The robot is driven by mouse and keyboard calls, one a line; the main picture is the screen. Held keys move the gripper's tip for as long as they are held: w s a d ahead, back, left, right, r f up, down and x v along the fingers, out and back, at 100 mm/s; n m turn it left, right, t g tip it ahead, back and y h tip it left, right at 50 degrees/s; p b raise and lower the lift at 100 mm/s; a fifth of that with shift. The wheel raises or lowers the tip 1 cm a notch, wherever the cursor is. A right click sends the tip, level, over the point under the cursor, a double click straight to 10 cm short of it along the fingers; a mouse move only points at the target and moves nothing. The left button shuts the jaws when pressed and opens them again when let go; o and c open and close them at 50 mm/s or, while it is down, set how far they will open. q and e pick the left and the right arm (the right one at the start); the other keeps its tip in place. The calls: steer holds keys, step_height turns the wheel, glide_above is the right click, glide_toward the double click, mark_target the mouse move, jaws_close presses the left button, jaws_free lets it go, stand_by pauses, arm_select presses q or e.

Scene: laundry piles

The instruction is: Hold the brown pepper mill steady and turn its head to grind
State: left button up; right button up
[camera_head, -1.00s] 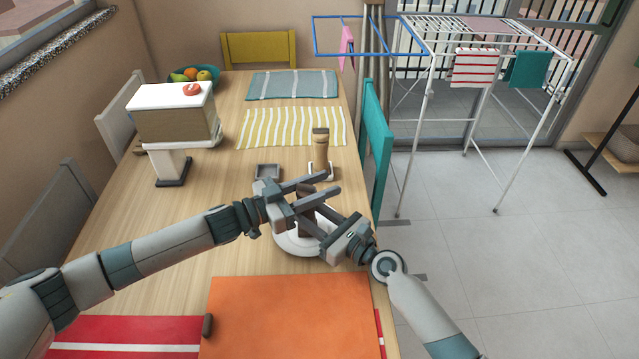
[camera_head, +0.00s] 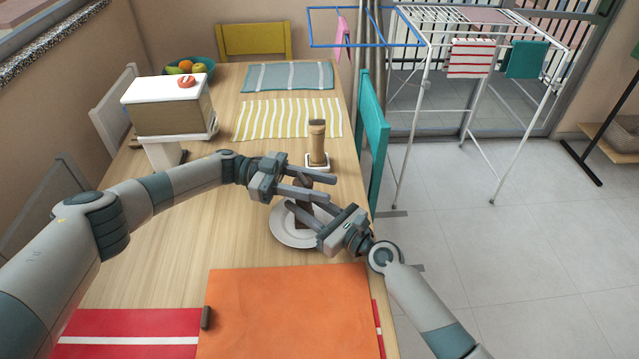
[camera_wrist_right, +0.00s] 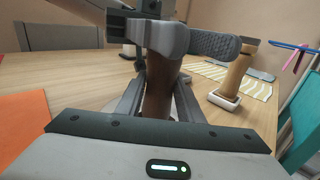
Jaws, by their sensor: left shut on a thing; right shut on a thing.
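The brown pepper mill (camera_head: 302,216) stands upright over a white plate (camera_head: 280,236) near the table's right edge; it also fills the middle of the right wrist view (camera_wrist_right: 160,92). My right gripper (camera_head: 307,219) is shut on its body from the right. My left gripper (camera_head: 308,187) reaches in from the left and is shut on the mill's head, just above my right gripper. In the right wrist view, the left gripper's finger pads (camera_wrist_right: 190,40) cover the head. The mill's base is partly hidden by the right gripper.
A tan mill (camera_head: 317,145) stands on a small white coaster behind the grippers. An orange mat (camera_head: 285,310) lies in front. A box on a white stand (camera_head: 172,112) is at the left. A teal chair (camera_head: 372,135) stands at the right edge.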

arm_select(q)
steer(key=shift+s+a+m+g+y, duration=0.1)
steer(key=shift+s+m+g+y, duration=0.1)
steer(key=shift+m+g+y, duration=0.65)
steer(key=shift+s+g, duration=0.1)
steer(key=shift+g, duration=0.45)
steer(key=o, duration=1.1)
steer(key=shift+c, duration=0.2)
step_height(320, 180, up, 10)
